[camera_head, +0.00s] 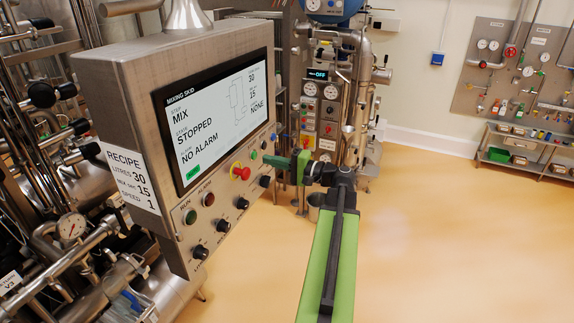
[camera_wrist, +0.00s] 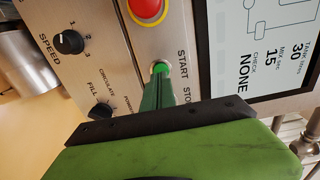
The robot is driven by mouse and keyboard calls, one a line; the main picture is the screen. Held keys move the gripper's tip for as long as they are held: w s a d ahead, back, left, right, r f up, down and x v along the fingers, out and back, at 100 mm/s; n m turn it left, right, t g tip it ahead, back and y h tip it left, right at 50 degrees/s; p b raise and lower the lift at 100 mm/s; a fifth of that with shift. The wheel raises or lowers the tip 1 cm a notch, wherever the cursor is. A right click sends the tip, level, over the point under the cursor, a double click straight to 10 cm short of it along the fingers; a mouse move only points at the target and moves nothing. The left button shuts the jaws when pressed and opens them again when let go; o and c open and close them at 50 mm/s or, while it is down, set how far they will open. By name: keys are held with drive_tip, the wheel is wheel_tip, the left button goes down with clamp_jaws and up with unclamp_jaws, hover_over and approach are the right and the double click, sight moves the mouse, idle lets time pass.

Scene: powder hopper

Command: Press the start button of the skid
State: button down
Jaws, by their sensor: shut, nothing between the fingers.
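The skid's control panel (camera_head: 208,110) fills the left middle of the head view. Its screen (camera_head: 222,112) reads MIX, STOPPED, NO ALARM. The green start button (camera_head: 254,155) sits below the screen, and it also shows beside the START label in the wrist view (camera_wrist: 160,67). My gripper (camera_head: 267,158) is shut and empty, its fingers pointing left at the panel. In the wrist view my fingertips (camera_wrist: 160,78) are right at the start button and cover part of it. I cannot tell whether they touch it. The STOP label is partly hidden by my gripper.
A red emergency button (camera_head: 240,172) is close beside the start button and also shows in the wrist view (camera_wrist: 147,8). Several black knobs, including the SPEED knob (camera_wrist: 69,42), line the panel's lower edge. Pipework stands behind. Open floor (camera_head: 440,230) lies to the right.

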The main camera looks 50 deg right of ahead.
sight(255, 156)
drive_tip(key=shift+x, duration=1.4)
drive_tip(key=shift+w+a, duration=0.1)
drive_tip(key=shift+w, duration=0.45)
drive_tip(key=shift+r, duration=0.15)
drive_tip(key=shift+s, duration=0.35)
drive_tip(key=v, duration=1.4)
